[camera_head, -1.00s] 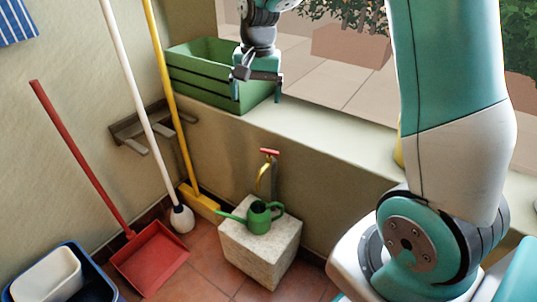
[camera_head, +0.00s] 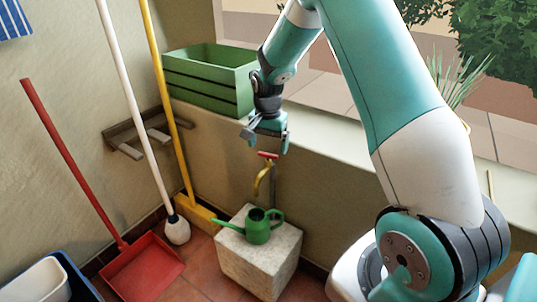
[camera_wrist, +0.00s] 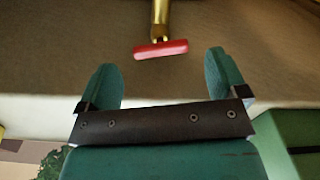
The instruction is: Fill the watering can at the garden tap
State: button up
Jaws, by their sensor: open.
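The green watering can (camera_head: 258,226) stands upright on a pale stone block (camera_head: 262,258), its spout pointing left and its handle to the right. The brass garden tap (camera_head: 262,180) with a red bar handle (camera_head: 268,155) is on the low wall above the can. My gripper (camera_head: 267,148) is open and empty, just above the red handle in the head view. In the wrist view the red handle (camera_wrist: 161,49) lies beyond and between the two spread teal fingertips (camera_wrist: 163,72), apart from them. The watering can is not in the wrist view.
A green slatted crate (camera_head: 212,85) stands on the wall ledge left of my gripper. A yellow broom (camera_head: 195,208), a white-handled mop (camera_head: 177,228) and a red dustpan (camera_head: 143,268) stand at the left. A blue bin (camera_head: 72,275) is at lower left.

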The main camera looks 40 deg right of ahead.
aim_at(268, 157)
jog(key=shift+f, duration=1.3)
jog(key=c, duration=0.9)
jog(key=shift+r+m+p, duration=0.3)
jog(key=shift+m+p, duration=0.2)
jog(key=shift+p, duration=0.2)
jog(key=shift+c, duration=0.2)
jog(key=shift+m+p, duration=0.65)
jog(key=shift+m, duration=0.05)
jog(key=shift+w+f, duration=0.1)
jog(key=shift+f, duration=0.15)
